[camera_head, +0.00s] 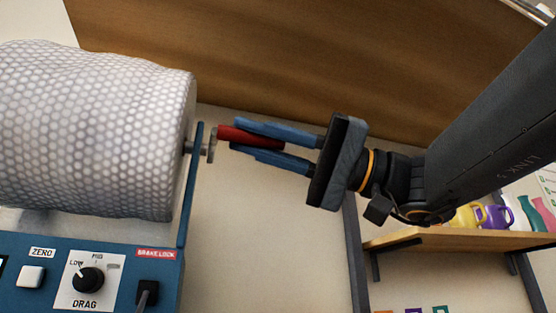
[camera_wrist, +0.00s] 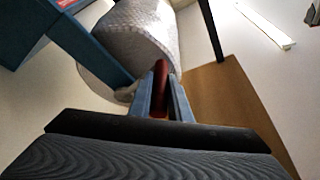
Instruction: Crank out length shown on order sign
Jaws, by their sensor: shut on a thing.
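A large roll of bubble wrap (camera_head: 90,130) sits on a blue dispenser stand (camera_head: 215,285) at the left of the head view. A crank with a red handle (camera_head: 250,137) sticks out from the roll's right side. My gripper (camera_head: 245,136) is shut on the red handle, one blue finger above it and one below. In the wrist view the red handle (camera_wrist: 160,82) lies between the two fingers, with the roll (camera_wrist: 130,40) behind it. The order sign and any length readout cannot be made out in either view.
The stand's panel has a white ZERO button (camera_head: 31,277), a DRAG knob (camera_head: 88,281) pointing near LOW, and a BRAKE LOCK switch (camera_head: 147,292). A wooden shelf (camera_head: 440,238) with colored mugs stands at the right. A brown wooden board (camera_head: 330,60) is behind.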

